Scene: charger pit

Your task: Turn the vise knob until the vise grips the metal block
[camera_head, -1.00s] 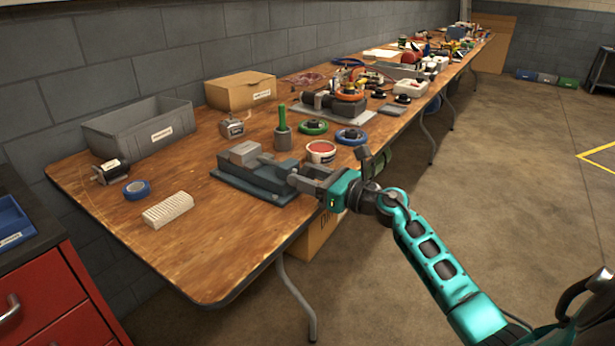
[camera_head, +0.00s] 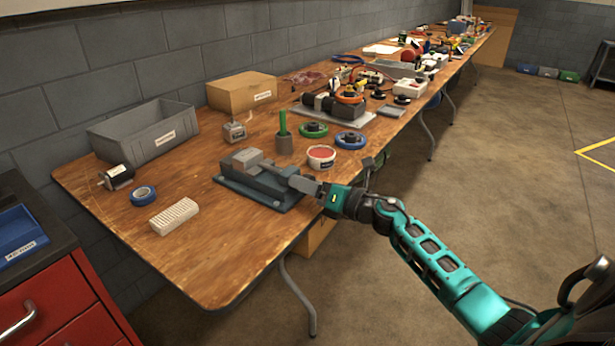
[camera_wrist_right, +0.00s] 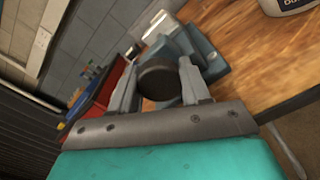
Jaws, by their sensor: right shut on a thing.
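The blue-grey vise (camera_head: 262,190) sits near the front edge of the wooden table. The light grey metal block (camera_head: 246,159) rests at its left end, between the jaws as far as I can see; contact on both sides is too small to tell. My right gripper (camera_head: 303,185) reaches in from the right at the vise's screw end. In the right wrist view, the dark round vise knob (camera_wrist_right: 158,82) is between the two fingers of my right gripper (camera_wrist_right: 160,85), which is shut on it. The vise body (camera_wrist_right: 203,48) shows behind the knob. My left gripper is not in view.
A white tub with red contents (camera_head: 321,156) stands close behind the gripper. A green-handled tool in a holder (camera_head: 284,138), a blue ring (camera_head: 351,139) and a white ribbed block (camera_head: 174,216) are nearby.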

